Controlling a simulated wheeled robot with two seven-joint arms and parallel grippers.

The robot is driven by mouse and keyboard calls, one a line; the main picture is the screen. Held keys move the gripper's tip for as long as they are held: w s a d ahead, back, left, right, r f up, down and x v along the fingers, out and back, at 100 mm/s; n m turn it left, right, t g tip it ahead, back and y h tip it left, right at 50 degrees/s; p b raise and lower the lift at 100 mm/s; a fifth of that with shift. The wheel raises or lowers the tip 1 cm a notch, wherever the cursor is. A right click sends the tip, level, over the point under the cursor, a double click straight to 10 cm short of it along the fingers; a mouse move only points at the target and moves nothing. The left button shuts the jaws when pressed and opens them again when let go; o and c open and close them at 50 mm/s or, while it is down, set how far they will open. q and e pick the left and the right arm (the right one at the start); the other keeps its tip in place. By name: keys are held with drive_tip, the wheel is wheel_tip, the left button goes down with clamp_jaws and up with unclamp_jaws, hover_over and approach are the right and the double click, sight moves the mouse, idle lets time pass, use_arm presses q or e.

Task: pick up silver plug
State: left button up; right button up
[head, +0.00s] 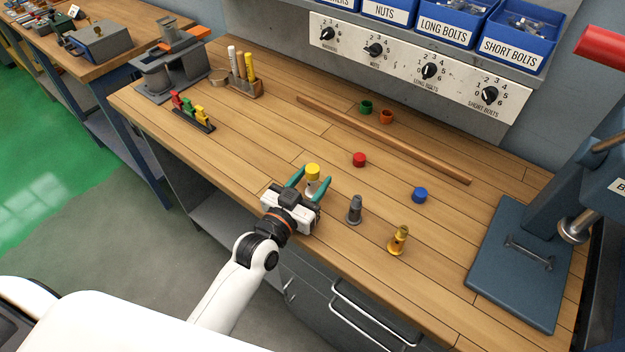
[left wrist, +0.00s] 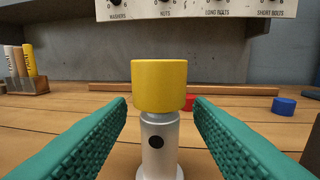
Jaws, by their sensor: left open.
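The silver plug (left wrist: 158,143) stands upright on the wooden bench with a yellow cap (left wrist: 161,86) on top and a dark round spot on its side. In the head view the yellow cap (head: 313,170) shows above the plug's pale body (head: 311,187), whose lower part is hidden by my gripper. My left gripper (head: 313,179) is open, its two green fingers on either side of the capped plug. In the left wrist view gaps show between the fingers and the plug. My right gripper is not in view.
A dark grey plug (head: 355,210) and a brass plug (head: 398,240) stand to the right. Red (head: 359,159), blue (head: 419,195), green (head: 365,107) and orange (head: 386,116) caps lie farther back. A wooden strip (head: 400,146) crosses the bench. A blue press base (head: 515,265) is at right.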

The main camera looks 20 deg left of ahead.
use_arm(q)
drive_tip(key=x, duration=0.2)
drive_tip(key=shift+w+d, duration=0.1)
drive_tip(key=shift+w, duration=0.15)
clamp_jaws()
